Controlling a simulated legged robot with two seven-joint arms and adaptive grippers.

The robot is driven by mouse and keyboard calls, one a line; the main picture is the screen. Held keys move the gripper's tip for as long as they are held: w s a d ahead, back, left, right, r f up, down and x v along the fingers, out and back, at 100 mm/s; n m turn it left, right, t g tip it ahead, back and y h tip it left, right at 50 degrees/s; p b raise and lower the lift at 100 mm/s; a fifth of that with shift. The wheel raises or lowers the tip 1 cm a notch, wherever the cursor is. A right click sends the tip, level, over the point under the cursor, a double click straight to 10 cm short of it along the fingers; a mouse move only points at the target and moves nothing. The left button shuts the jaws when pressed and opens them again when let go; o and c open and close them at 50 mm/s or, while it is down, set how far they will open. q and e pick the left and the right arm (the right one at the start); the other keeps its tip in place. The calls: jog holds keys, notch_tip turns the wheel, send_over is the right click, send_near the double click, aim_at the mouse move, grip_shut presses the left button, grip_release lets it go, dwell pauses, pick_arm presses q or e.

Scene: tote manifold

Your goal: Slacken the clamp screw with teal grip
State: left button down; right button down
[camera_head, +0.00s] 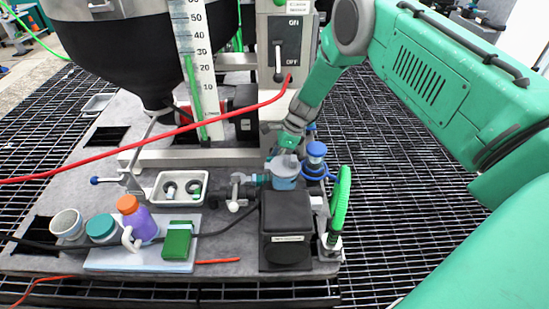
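A small teal piece (259,179) shows beside a grey-blue cylindrical fitting (285,172) at the middle of the bench; it may be the clamp screw's teal grip, but it is too small to be sure. My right arm comes in from the right and reaches down behind this fitting. My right gripper (284,153) is at the fitting's top and back, close to the teal piece. Its fingers are mostly hidden, so I cannot tell whether they are open or touching anything. My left gripper is not in view.
A blue-capped valve (316,152) and a green handwheel (340,200) stand right of the fitting. A black box (287,229) is in front. A red hose (150,142) crosses above.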

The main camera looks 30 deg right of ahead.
jog(key=c, duration=1.5)
grip_release()
jog(key=shift+w+d+r, duration=0.1)
jog(key=shift+d+r, duration=0.05)
jog(key=shift+d, duration=0.05)
jog(key=shift+c, duration=0.2)
jog(key=v, duration=1.1)
jog(key=shift+s+d+r, duration=0.2)
jog(key=shift+d+r, duration=0.05)
